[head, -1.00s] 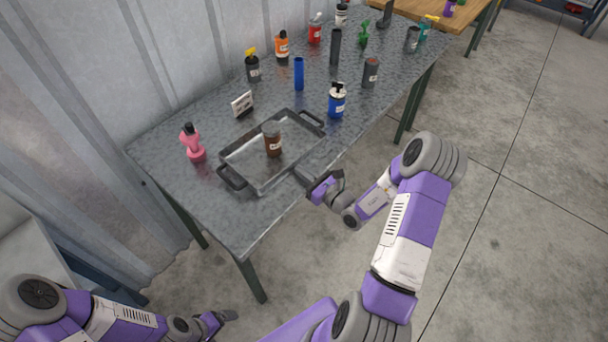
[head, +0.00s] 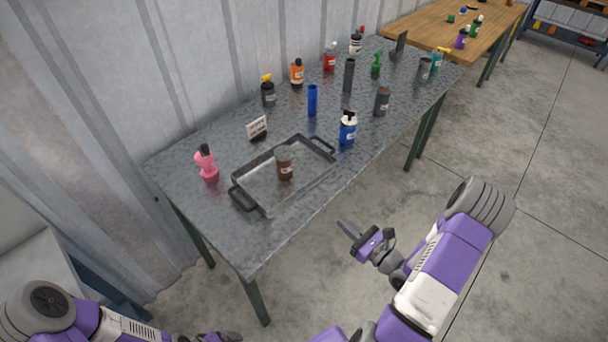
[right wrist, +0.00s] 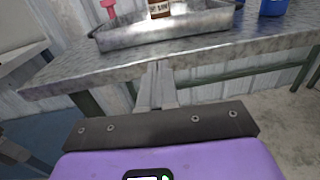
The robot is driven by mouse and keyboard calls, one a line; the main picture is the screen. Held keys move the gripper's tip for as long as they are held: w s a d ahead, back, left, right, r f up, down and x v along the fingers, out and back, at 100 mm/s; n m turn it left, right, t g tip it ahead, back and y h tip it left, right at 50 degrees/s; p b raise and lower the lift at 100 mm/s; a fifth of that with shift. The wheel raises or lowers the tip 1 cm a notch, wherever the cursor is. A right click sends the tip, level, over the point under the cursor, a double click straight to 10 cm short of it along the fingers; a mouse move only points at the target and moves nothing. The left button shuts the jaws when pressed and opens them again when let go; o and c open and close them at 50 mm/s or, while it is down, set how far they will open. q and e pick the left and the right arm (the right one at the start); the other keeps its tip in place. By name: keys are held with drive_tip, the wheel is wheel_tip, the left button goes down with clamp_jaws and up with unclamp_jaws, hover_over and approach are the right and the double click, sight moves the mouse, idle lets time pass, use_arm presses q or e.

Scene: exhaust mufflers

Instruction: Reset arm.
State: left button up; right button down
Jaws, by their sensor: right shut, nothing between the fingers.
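My right gripper (head: 349,229) is off the front edge of the metal table (head: 225,225), over the floor, shut and empty. In the right wrist view its closed fingers (right wrist: 157,82) point at the table's front edge, with nothing between them. My left gripper (head: 222,338) shows only partly at the bottom edge of the head view, and its jaws cannot be made out. A brown labelled jar (head: 285,163) stands upright in the grey tray (head: 240,199) on the table. Its lower part also shows in the right wrist view (right wrist: 159,9).
A pink bottle (head: 206,164) stands left of the tray, a small sign (head: 257,128) behind it, and a blue pump bottle (head: 347,129) to its right. Several other bottles and cylinders stand farther back. A wooden table (head: 440,28) is beyond. The floor right of the metal table is clear.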

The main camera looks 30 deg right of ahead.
drive_tip(key=s+a+f+n+g+y, duration=0.3)
drive_tip(key=a+n+g+y, duration=0.25)
drive_tip(key=a, duration=0.35)
drive_tip(key=s+a+f+n+g+y, duration=0.35)
drive_tip(key=a+g, duration=0.25)
drive_tip(key=a, duration=0.4)
drive_tip(key=s+a+f+n+g+h, duration=0.4)
drive_tip(key=s+f+n+g, duration=0.3)
drive_tip(key=s+n+g, duration=0.25)
drive_tip(key=w+a+f+n+t+h, duration=0.2)
drive_tip(key=w+f+n+t+h, duration=0.2)
drive_tip(key=n, duration=0.8)
drive_tip(key=shift+w+f+h, duration=0.45)
drive_tip(key=shift+w+h, duration=0.15)
drive_tip(key=shift+w, duration=0.8)
